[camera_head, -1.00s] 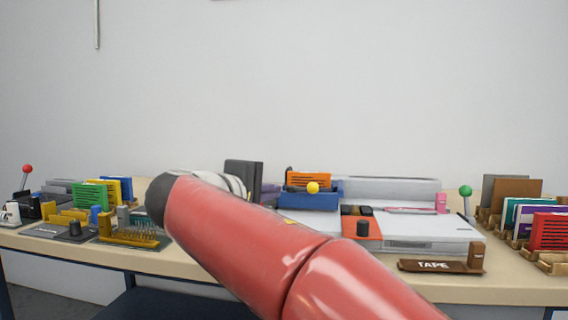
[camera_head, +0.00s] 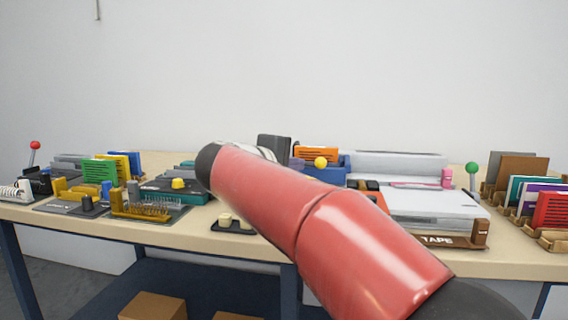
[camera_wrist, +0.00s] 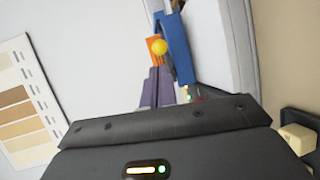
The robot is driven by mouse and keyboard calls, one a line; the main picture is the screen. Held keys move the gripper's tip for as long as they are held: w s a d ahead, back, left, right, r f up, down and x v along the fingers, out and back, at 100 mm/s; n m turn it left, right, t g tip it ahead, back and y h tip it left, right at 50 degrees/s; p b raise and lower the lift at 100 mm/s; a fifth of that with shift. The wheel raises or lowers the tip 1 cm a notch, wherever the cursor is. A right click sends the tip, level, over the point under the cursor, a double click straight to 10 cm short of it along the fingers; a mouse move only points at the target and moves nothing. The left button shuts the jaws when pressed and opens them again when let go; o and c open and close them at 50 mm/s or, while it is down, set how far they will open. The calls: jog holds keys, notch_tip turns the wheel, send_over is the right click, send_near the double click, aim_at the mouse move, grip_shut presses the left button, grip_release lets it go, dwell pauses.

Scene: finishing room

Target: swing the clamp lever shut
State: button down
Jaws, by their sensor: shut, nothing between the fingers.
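A blue fixture (camera_head: 325,173) with a yellow ball knob (camera_head: 320,162) stands on the table near the middle. I take it as the clamp and its lever, but the lever's angle is hard to tell. In the wrist view the blue body (camera_wrist: 176,48) lies right of the yellow knob (camera_wrist: 159,47). My gripper has purple fingers (camera_wrist: 155,72), shut together and empty. Their tips are close below the knob in that view, and touching cannot be told. In the head view my gripper (camera_head: 298,163) is just left of the fixture, partly hidden by my red arm.
An orange card (camera_head: 316,153) is behind the knob. Red (camera_head: 35,145) and green (camera_head: 472,168) ball levers stand at far left and right. A white machine (camera_head: 435,203), a TAPE holder (camera_head: 455,240) and card racks crowd the right. A colour chart (camera_wrist: 28,100) shows in the wrist view.

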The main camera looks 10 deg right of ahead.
aim_at(325, 161)
jog(key=p+x, duration=0.1)
jog(key=x, duration=0.6)
jog(key=shift+w+d, duration=0.1)
jog(key=shift+w, duration=0.05)
jog(key=shift+w+d+f+n+t+y+b, duration=0.1)
jog(key=shift+d+n+t+y+b, duration=0.75)
jog(key=shift+n+y, duration=0.2)
jog(key=d+n+y, duration=0.1)
jog(key=n+t+y, duration=0.1)
jog(key=shift+w+d+y, duration=0.35)
jog(key=shift+d, duration=0.05)
jog(key=shift+w+d+n+t+y, duration=0.2)
jog(key=shift+n+t+y, duration=0.15)
jog(key=shift+y, duration=0.05)
jog(key=shift+w+d, duration=0.55)
jog(key=shift+d, duration=0.05)
jog(key=shift+w+d, duration=0.1)
jog(key=shift+d, duration=0.1)
